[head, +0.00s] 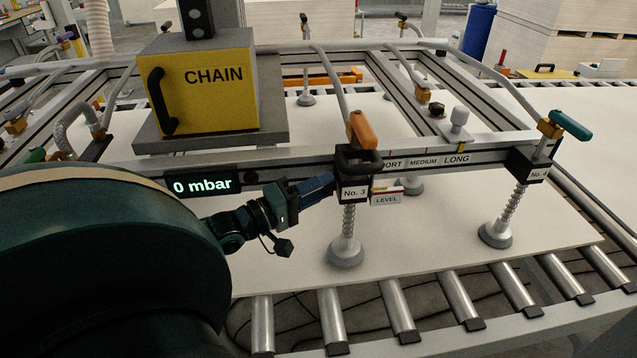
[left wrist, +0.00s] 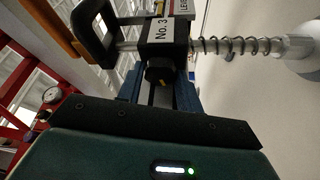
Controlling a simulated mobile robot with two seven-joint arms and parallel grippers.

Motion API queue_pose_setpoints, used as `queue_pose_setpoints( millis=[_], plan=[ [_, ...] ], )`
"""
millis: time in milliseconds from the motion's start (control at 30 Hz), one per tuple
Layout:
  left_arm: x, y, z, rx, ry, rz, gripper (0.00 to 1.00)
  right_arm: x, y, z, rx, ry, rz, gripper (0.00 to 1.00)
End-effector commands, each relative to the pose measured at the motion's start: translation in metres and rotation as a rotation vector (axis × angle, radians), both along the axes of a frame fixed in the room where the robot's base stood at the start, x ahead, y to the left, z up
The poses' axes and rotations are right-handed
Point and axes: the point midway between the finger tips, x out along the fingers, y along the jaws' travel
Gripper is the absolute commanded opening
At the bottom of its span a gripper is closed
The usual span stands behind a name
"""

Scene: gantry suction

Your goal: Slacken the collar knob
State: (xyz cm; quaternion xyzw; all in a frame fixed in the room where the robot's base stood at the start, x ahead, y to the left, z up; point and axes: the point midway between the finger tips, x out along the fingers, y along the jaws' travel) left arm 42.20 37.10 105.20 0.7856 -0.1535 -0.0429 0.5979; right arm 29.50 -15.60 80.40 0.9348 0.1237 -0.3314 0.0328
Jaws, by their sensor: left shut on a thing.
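The No. 3 collar (head: 354,190) is a black block on the gantry rail, with a white "No. 3" label. It also shows in the left wrist view (left wrist: 172,28). Its black collar knob (left wrist: 160,73) faces my left gripper, and the gripper hides it in the head view. My left gripper (head: 322,186) reaches in from the left, its blue fingers on either side of the knob and shut on it. A sprung stem (head: 348,220) runs down from the collar to a grey suction cup (head: 346,251) on the white board. My right gripper is not in view.
The rail (head: 290,169) carries SHORT, MEDIUM and LONG marks and a LEVEL tag (head: 387,197). An orange-handled valve (head: 362,130) stands above the collar. The No. 4 collar (head: 527,166) is to the right. A yellow CHAIN box (head: 225,98) stands behind. The display (head: 202,186) reads 0 mbar.

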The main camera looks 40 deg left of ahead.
Motion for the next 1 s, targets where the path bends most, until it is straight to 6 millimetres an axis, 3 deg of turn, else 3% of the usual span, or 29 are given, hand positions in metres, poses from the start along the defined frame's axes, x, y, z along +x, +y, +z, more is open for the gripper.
queue_pose_setpoints(
  millis=[200,233,467,767,1000],
  plan=[
    [0.000,0.000,0.000,0.000,-0.001,0.001,0.13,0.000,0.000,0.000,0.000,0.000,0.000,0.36],
    [0.000,0.001,0.000,0.000,-0.001,0.001,0.37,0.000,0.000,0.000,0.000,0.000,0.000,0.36],
    [0.000,0.000,0.000,0.001,-0.001,0.001,0.56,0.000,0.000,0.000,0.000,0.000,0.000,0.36],
    [-0.001,0.001,0.000,0.001,0.000,0.000,0.57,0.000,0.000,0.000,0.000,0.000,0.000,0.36],
    [-0.022,0.007,-0.005,0.001,0.004,0.000,0.57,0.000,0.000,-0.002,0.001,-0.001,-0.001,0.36]
  ],
)
